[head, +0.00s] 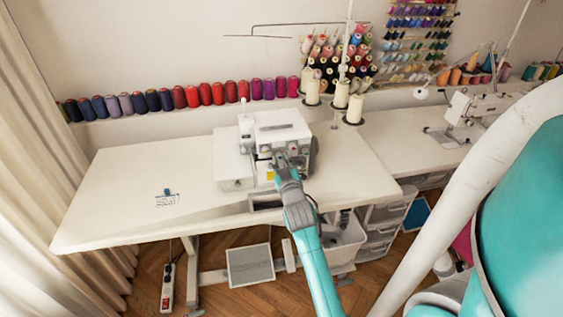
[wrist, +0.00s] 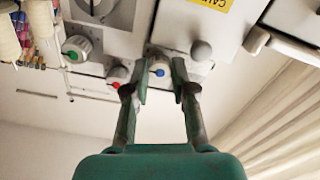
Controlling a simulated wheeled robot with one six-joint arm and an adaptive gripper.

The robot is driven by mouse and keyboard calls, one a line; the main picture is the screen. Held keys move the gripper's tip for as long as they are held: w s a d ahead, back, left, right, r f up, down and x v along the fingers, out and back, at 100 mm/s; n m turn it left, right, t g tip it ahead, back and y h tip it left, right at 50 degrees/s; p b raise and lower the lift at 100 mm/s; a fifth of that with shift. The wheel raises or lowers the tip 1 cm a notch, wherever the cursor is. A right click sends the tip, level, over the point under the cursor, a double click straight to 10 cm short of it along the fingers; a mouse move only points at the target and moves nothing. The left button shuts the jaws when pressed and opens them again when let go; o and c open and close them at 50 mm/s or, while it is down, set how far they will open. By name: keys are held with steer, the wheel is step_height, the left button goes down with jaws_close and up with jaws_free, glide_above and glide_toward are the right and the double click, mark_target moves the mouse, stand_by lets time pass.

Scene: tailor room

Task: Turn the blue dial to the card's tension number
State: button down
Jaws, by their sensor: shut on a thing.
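The blue dial (wrist: 160,73), a pale knob with a blue mark, is between my fingertips in the wrist view. My gripper (wrist: 161,66) is shut on it, one finger on each side. In the head view my gripper (head: 281,160) reaches the front of the white sewing machine (head: 275,128) and hides the dial. No number on the dial can be read. A white card (head: 167,201) with a blue clip or stand lies on the table to the left; its print is too small to read.
Knobs with a red mark (wrist: 116,85) and a green mark (wrist: 76,48) are beside the blue one, and a grey round knob (wrist: 201,50) is close by. The left part of the white table (head: 125,185) is mostly clear. Thread cones (head: 340,95) stand behind the machine.

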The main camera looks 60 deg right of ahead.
steer(key=shift+n, duration=2.7)
steer(key=c, duration=1.2)
jaws_free()
steer(key=v, duration=1.2)
